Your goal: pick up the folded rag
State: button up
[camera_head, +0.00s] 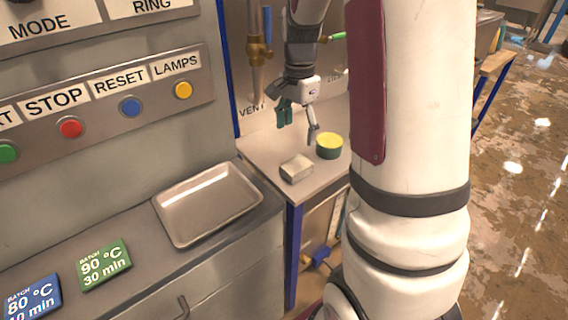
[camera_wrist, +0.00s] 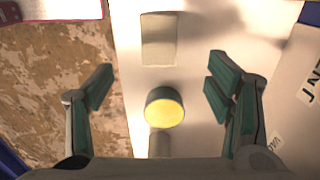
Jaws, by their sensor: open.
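The folded rag (camera_head: 296,168) looks like a small pale grey-beige block lying flat near the front edge of the small side shelf. In the wrist view a pale rectangle (camera_wrist: 158,38), which appears to be the rag, lies at the top centre, beyond the fingertips. My gripper (camera_head: 298,122) is above the shelf, higher and farther back than the rag, and touches nothing I can see. In the wrist view my gripper (camera_wrist: 160,85) has its green-padded fingers spread wide, with nothing held between them.
A green round container with a yellow top (camera_head: 329,146) stands on the shelf (camera_head: 262,153) right of the rag. In the wrist view a grey object (camera_wrist: 160,143) lies below it, partly hidden. A metal tray (camera_head: 208,203) sits on the left counter. A valve pipe (camera_head: 257,50) rises behind.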

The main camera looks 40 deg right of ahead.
aim_at(296, 164)
notch_tip(296, 164, down, 12)
jog(key=shift+s+f, duration=0.1)
jog(key=shift+f, duration=0.15)
jog(key=c, duration=1.1)
